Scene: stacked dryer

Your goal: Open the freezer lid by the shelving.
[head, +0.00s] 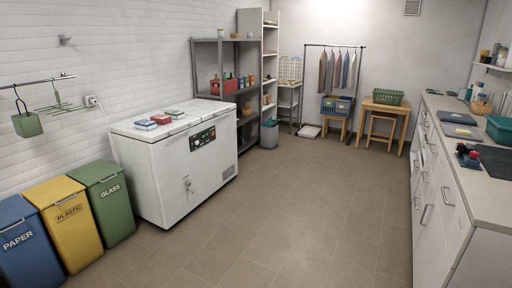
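A white chest freezer (188,171) stands against the left wall in the head view, with a dark control panel and a lock on its front. Its top has two lids side by side, and both look shut. The far lid (205,106) is by the grey shelving (207,66). The near lid (135,124) is on the side of the bins. Neither of my grippers is in view.
Blue, yellow and green bins (105,200) stand at the freezer's near end. A counter (470,190) runs along the right. A grey bin (269,133) stands past the freezer by the shelving. The tiled floor (300,210) between freezer and counter is clear.

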